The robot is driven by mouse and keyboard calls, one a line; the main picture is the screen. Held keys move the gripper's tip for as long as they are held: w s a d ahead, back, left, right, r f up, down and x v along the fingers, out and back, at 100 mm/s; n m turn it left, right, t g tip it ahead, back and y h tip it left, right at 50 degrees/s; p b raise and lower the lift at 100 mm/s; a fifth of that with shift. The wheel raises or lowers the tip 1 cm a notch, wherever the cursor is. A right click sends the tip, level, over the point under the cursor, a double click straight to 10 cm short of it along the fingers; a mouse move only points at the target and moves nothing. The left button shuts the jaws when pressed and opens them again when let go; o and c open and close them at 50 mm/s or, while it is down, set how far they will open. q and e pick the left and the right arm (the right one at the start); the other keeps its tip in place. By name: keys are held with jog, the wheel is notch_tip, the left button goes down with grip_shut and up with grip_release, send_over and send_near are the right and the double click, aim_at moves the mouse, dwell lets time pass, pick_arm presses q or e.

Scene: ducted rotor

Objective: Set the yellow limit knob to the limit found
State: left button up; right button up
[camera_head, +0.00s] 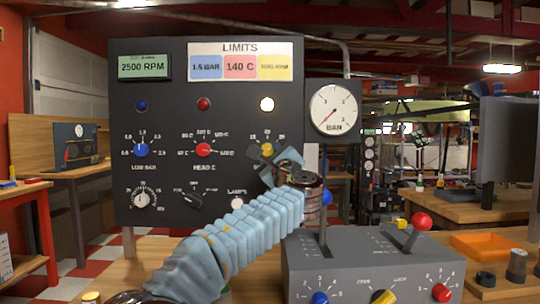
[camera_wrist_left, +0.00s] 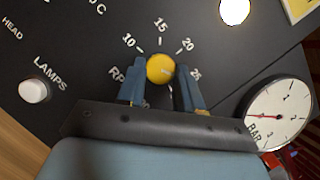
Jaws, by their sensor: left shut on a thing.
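The yellow limit knob (camera_head: 267,148) is on the upright dark panel (camera_head: 225,80), partly hidden by my left gripper (camera_head: 268,160). In the left wrist view, the yellow knob (camera_wrist_left: 160,68) sits between the two blue fingers of my left gripper (camera_wrist_left: 161,74), which is shut on it. Marks 10, 15, 20 and 25 ring the knob; its pointer direction is not clear. The limits card (camera_head: 241,62) has blue 1.5 BAR, red 140 C and a yellow field too blurred to read surely. The display (camera_head: 143,66) reads 2500 RPM. My right gripper is not in view.
A blue knob (camera_head: 141,150) and a red knob (camera_head: 203,150) sit left on the panel. The lamp above the yellow knob (camera_head: 267,104) is lit. A pressure gauge (camera_head: 334,110) is at right. A grey lever console (camera_head: 370,265) stands in front, right of my arm.

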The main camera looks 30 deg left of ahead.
pick_arm(q)
jog(key=shift+n+g, duration=0.4)
jog(key=shift+n, duration=0.7)
jog(key=o, duration=1)
jog(key=shift+o, duration=0.2)
jog(key=shift+d, duration=0.1)
jog(key=shift+s+d+f, duration=0.1)
jog(key=shift+s+d, duration=0.1)
jog(key=shift+d, duration=0.05)
jog(key=b+v, duration=0.3)
jog(key=v, duration=1)
